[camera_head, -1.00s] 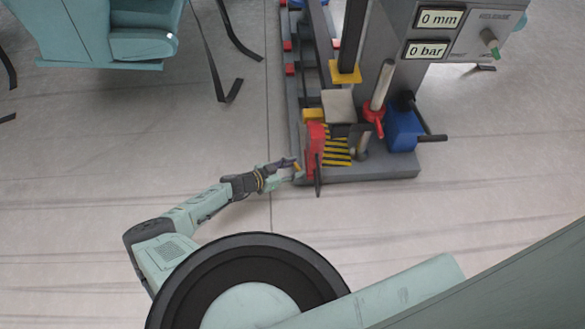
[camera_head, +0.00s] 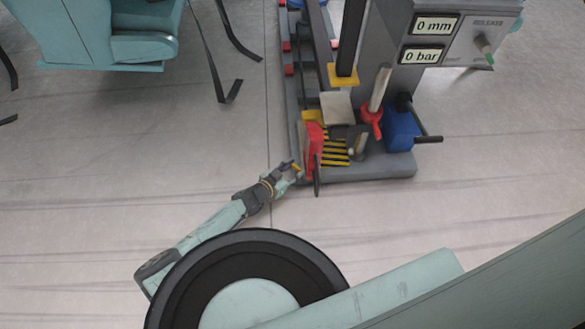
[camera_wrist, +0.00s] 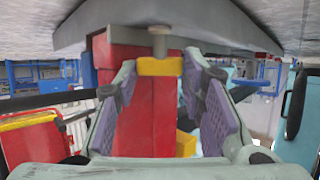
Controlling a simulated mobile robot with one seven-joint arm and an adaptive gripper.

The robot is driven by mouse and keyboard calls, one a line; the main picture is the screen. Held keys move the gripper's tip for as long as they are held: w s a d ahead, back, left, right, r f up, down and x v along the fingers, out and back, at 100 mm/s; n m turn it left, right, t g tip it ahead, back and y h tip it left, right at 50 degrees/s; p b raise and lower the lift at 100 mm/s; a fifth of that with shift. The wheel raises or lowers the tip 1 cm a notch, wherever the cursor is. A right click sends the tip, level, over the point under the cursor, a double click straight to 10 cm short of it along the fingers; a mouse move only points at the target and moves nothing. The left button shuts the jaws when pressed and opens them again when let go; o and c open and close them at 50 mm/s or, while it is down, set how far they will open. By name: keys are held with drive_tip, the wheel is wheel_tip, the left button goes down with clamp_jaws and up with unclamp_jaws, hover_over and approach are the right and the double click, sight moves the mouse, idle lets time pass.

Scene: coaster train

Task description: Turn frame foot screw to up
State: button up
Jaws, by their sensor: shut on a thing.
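The frame foot screw, with a yellow head (camera_wrist: 160,67) and a short grey shaft, stands under the grey frame base (camera_wrist: 72,30) in the wrist view. My gripper (camera_wrist: 163,82) is shut on the yellow head, with one purple-padded finger on each side. In the head view my gripper (camera_head: 291,171) is at the front left corner of the grey machine base (camera_head: 375,172).
A red block (camera_wrist: 148,112) stands behind the screw in the wrist view. In the head view a red part (camera_head: 313,145) and a blue box (camera_head: 402,130) are on the machine base. A teal seat (camera_head: 140,45) stands far left.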

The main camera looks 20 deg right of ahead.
drive_tip(key=o, duration=1.1)
drive_tip(key=shift+o, duration=0.2)
